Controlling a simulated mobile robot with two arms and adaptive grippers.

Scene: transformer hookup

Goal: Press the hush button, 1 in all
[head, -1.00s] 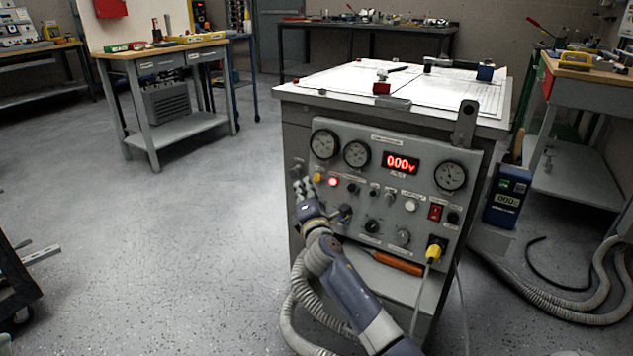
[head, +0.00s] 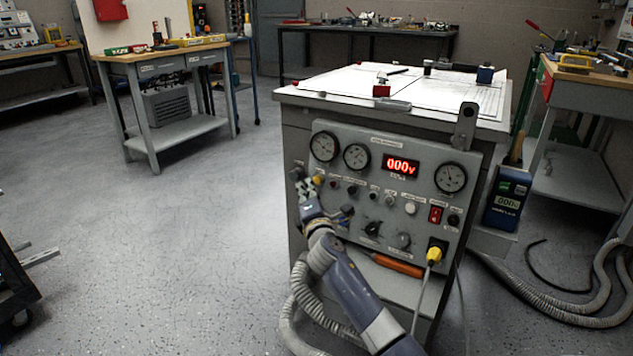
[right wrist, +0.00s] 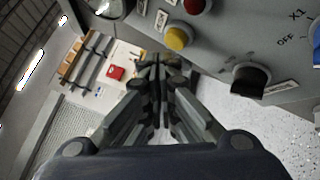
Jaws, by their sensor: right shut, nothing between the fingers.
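The grey control panel (head: 378,147) is on the front of the cabinet. A yellow button (head: 318,180) sits at its left, below the gauges; it also shows in the right wrist view (right wrist: 176,38). I cannot read its label, so I cannot tell whether it is the hush button. Beside it is a red lamp or button (head: 333,183), dark, also in the right wrist view (right wrist: 196,5). My right gripper (head: 305,185) is shut and empty, just left of the yellow button. In the right wrist view its fingertips (right wrist: 160,60) appear just below the button; contact cannot be told.
The panel also bears black knobs (head: 372,229), a red switch (head: 436,214), a yellow plug (head: 434,255) and a display (head: 401,165) reading 000v. An orange-handled tool (head: 398,265) lies below. Hoses (head: 560,305) lie at right.

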